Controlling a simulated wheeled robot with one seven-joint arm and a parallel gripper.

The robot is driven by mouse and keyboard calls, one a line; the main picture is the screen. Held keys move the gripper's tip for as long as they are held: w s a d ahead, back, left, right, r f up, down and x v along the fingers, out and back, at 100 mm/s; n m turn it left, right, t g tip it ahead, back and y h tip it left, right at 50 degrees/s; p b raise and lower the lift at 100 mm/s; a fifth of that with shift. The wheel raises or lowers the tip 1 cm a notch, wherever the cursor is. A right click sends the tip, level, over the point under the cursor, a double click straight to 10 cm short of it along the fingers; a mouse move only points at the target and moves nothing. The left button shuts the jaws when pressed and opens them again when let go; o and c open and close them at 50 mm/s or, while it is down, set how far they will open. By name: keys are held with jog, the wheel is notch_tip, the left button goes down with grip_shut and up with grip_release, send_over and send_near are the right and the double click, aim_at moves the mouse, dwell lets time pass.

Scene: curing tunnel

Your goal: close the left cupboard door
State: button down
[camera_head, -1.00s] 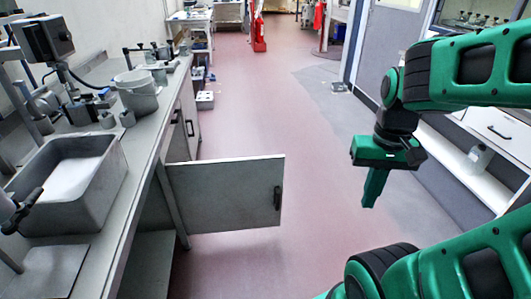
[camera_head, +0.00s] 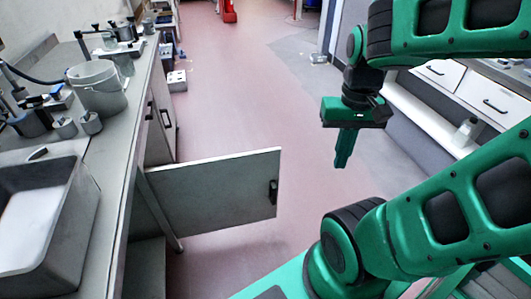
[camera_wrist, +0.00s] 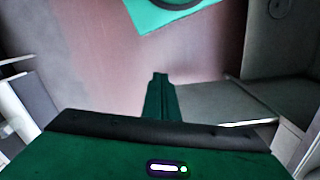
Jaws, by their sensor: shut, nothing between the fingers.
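The left cupboard door (camera_head: 210,195) is a grey panel that stands wide open, sticking out from the bench front into the aisle. Its dark handle (camera_head: 273,192) is near the free edge on the right. The cupboard opening (camera_head: 147,262) shows below the bench top, left of the door. My gripper (camera_head: 341,163) is shut and empty, pointing down, to the right of the door's free edge and apart from it in the head view. In the wrist view my shut fingers (camera_wrist: 160,78) show at the centre; a grey panel to their right may be the door.
The bench top (camera_head: 118,150) on the left carries a bucket (camera_head: 97,90), a grey basin (camera_head: 75,200) and small tools. White drawers (camera_head: 490,100) and a shelf line the right side. Red floor between is mostly clear, with a small box (camera_head: 177,80) further off.

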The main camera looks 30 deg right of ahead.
jog(key=n+t+h, duration=0.1)
jog(key=n+t, duration=0.2)
jog(key=t, duration=0.1)
send_near(267, 152)
jog(key=s+a+r, duration=0.2)
jog(key=s+a, duration=0.1)
jog(key=s, duration=0.4)
jog(key=w+f, duration=0.2)
jog(key=f, duration=0.1)
jog(key=w+d+f, duration=0.1)
jog(key=w+f, duration=0.1)
jog(key=f, duration=0.1)
jog(key=w+d+f, duration=0.1)
jog(key=w+f, duration=0.1)
jog(key=f, duration=0.1)
jog(key=shift+w+f, duration=0.2)
jog(key=shift+w, duration=0.15)
jog(key=shift+w+d, duration=0.3)
jog(key=shift+w, duration=0.4)
